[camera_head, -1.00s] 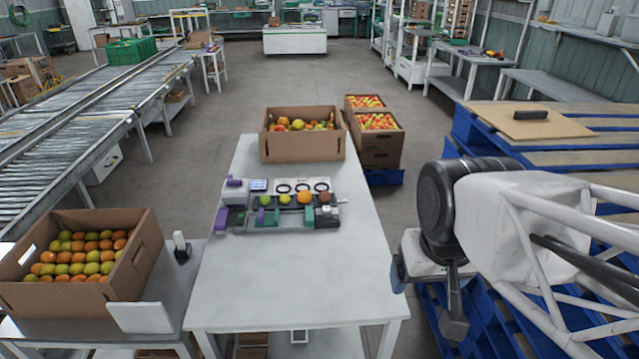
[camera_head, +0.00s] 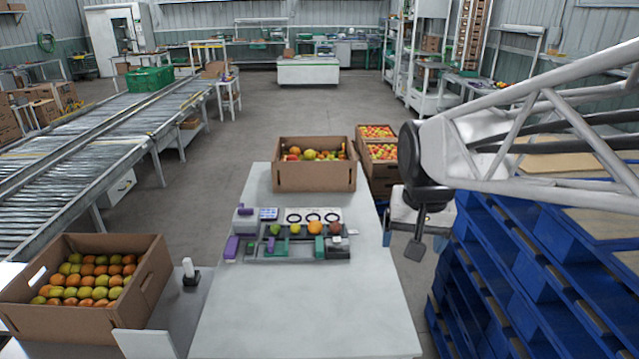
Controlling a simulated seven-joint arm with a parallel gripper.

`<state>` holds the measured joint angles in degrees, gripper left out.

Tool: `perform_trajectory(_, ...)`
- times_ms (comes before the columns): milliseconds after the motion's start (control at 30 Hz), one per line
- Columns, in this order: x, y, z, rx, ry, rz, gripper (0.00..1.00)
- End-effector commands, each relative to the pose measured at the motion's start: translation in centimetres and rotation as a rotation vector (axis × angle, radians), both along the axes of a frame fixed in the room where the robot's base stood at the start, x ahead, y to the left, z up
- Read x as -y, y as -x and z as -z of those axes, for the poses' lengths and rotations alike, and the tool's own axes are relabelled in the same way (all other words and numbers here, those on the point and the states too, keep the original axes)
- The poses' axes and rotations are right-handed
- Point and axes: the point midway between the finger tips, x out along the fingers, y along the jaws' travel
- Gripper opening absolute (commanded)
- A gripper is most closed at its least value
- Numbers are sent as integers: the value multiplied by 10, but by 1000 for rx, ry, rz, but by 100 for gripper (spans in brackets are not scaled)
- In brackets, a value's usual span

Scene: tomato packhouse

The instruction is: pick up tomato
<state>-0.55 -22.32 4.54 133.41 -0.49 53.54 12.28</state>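Several tomatoes sit in a row on a small grading fixture (camera_head: 290,247) on the white table: a green one (camera_head: 275,229), a yellow-green one (camera_head: 295,229), an orange one (camera_head: 314,227) and a red one (camera_head: 335,228). More tomatoes, orange to green, fill a cardboard box (camera_head: 150,285) at the lower left, and mixed ones lie in a box (camera_head: 313,178) at the table's far end. My gripper (camera_head: 402,244) hangs off the table's right edge, to the right of the fixture and apart from every tomato. Its fingers appear spread, with nothing visible between them.
The white table (camera_head: 300,315) is bare in front of the fixture. A small device (camera_head: 190,272) stands on the side table at left. Blue pallets (camera_head: 510,270) are stacked at right. More tomato boxes (camera_head: 385,180) stand behind the table. A roller conveyor (camera_head: 90,150) runs along the left.

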Motion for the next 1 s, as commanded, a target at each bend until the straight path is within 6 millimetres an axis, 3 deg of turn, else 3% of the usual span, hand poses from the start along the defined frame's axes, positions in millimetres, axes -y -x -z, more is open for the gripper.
perform_trajectory(567,-11,-138,5,-42,-31,166,84)
perform_trajectory(1000,-22,-242,32,-72,-50,293,84)
